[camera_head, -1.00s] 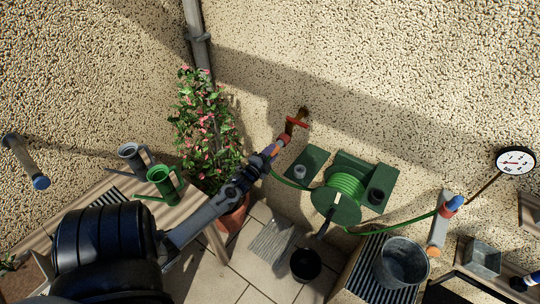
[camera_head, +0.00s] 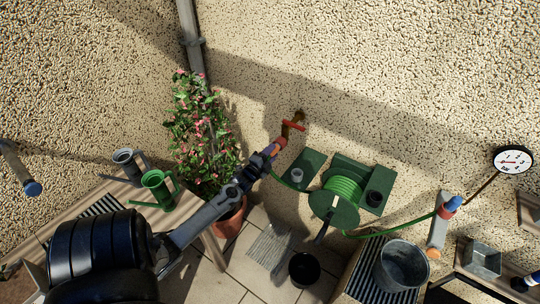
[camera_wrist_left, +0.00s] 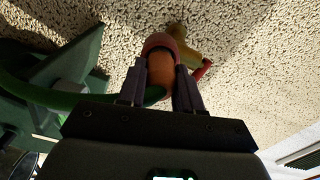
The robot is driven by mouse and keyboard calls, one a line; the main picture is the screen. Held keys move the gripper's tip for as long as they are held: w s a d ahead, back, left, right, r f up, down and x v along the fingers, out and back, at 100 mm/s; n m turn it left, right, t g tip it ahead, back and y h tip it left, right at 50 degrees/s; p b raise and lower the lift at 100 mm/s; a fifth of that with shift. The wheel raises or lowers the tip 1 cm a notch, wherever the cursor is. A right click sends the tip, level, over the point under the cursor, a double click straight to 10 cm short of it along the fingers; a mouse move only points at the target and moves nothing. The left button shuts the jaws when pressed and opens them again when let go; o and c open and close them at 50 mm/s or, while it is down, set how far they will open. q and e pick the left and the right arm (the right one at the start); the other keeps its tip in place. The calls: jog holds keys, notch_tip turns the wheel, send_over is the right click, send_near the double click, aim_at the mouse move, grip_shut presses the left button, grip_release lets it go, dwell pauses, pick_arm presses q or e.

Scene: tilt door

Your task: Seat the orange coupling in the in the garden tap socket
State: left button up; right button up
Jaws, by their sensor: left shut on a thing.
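My left gripper (camera_head: 272,150) is shut on the orange coupling (camera_wrist_left: 160,74), which sits between its two fingers in the left wrist view. A reddish ring shows at the coupling's far end. The green hose (camera_wrist_left: 60,97) runs from the coupling to the left. The brass garden tap (camera_head: 299,116) with its red handle (camera_head: 293,126) is on the wall just beyond the coupling. In the wrist view the tap (camera_wrist_left: 184,42) is directly behind the coupling's end, which hides the socket. I cannot tell whether they touch. My right gripper is not in view.
The green hose reel (camera_head: 342,190) stands right of the gripper, with hose trailing right. A flowering plant (camera_head: 200,135) is close on the left. A green watering can (camera_head: 158,189) stands on the wooden bench. A metal bucket (camera_head: 401,264) and black pot (camera_head: 303,269) are lower down.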

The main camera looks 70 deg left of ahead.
pick_arm(q)
jog(key=o, duration=1.1)
jog(key=v, duration=1)
jog(key=shift+s+d, duration=0.2)
jog(key=shift+s, duration=0.15)
jog(key=shift+f, duration=0.1)
